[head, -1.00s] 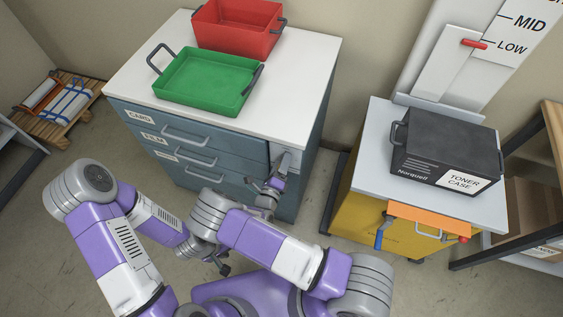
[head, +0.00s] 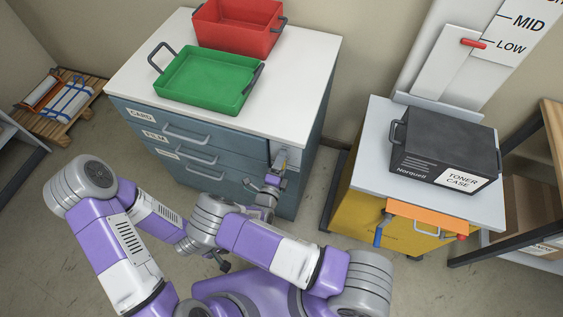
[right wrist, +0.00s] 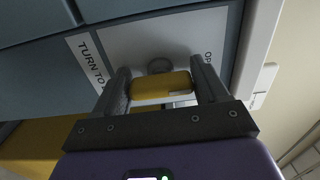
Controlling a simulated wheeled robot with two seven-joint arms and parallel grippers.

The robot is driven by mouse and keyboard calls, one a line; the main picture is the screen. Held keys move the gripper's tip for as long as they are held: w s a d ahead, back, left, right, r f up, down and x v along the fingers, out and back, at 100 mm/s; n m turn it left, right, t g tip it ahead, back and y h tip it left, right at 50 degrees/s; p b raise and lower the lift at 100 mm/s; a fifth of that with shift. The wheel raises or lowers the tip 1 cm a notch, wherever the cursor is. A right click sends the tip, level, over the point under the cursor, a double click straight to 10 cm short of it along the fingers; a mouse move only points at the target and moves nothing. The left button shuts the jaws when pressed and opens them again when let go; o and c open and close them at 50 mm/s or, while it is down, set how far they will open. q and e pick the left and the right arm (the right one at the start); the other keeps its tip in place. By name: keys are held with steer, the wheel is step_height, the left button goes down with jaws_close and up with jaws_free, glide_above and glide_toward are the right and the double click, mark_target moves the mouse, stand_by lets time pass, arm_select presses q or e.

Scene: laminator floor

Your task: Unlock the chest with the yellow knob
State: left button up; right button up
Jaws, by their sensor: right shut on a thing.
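The chest (head: 225,165) is a blue-grey drawer cabinet with a white top. At the right of its front is a pale lock plate (right wrist: 140,38) with partly hidden lettering beginning "TURN TO". The yellow knob (right wrist: 150,91) shows in the right wrist view as a block in front of a dark round spindle. My right gripper (head: 273,181) is at that plate, shut on the knob, with a finger at each end of it in the wrist view (right wrist: 160,88). My left gripper (head: 223,266) is low in front of the chest, mostly hidden by the right arm; its jaws are unclear.
A green tray (head: 190,106) and a red bin (head: 262,41) stand on the chest top (head: 295,85). To the right, a yellow cabinet (head: 352,205) carries a black toner case (head: 425,148). A wall lever with a red handle (head: 474,43) is behind. A pallet (head: 52,128) lies at left.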

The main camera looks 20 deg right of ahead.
steer(key=o, duration=1)
steer(key=p+v, duration=0.1)
steer(key=v, duration=0.6)
steer(key=shift+s+a, duration=0.2)
steer(key=shift+s, duration=0.1)
